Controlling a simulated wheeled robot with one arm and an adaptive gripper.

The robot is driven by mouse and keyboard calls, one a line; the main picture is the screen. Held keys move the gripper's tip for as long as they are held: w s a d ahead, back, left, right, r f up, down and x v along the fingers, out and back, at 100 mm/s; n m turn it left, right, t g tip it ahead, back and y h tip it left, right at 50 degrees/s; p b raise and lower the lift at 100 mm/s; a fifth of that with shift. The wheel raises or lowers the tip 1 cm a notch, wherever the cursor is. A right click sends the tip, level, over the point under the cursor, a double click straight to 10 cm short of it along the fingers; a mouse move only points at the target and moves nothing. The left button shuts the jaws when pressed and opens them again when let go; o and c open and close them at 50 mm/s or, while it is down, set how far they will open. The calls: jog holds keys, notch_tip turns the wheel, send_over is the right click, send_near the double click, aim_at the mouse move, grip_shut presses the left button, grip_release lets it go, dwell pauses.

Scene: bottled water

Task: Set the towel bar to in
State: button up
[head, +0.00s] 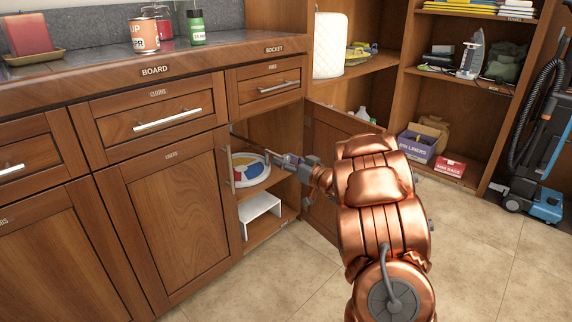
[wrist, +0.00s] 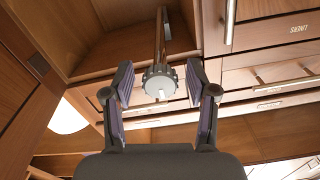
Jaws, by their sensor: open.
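The towel bar (wrist: 160,40) shows in the wrist view as a thin metal rod running back into an open wooden cabinet. A round ribbed knob (wrist: 160,79) with a pale face is at its near end. My gripper (wrist: 159,84) is open, with one finger on each side of the knob and visible gaps between. In the head view my gripper (head: 271,157) is at the mouth of the open cabinet, under the small right-hand drawer. The bar is too small and hidden to make out clearly there. How far it is pulled out I cannot tell.
The open cabinet door (head: 322,185) stands right beside my arm. The neighbouring cupboard door (head: 172,220) is shut. The tiled floor (head: 465,260) at right is clear.

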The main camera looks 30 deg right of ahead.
jog(key=shift+w, duration=0.25)
grip_shut()
dwell(0.4)
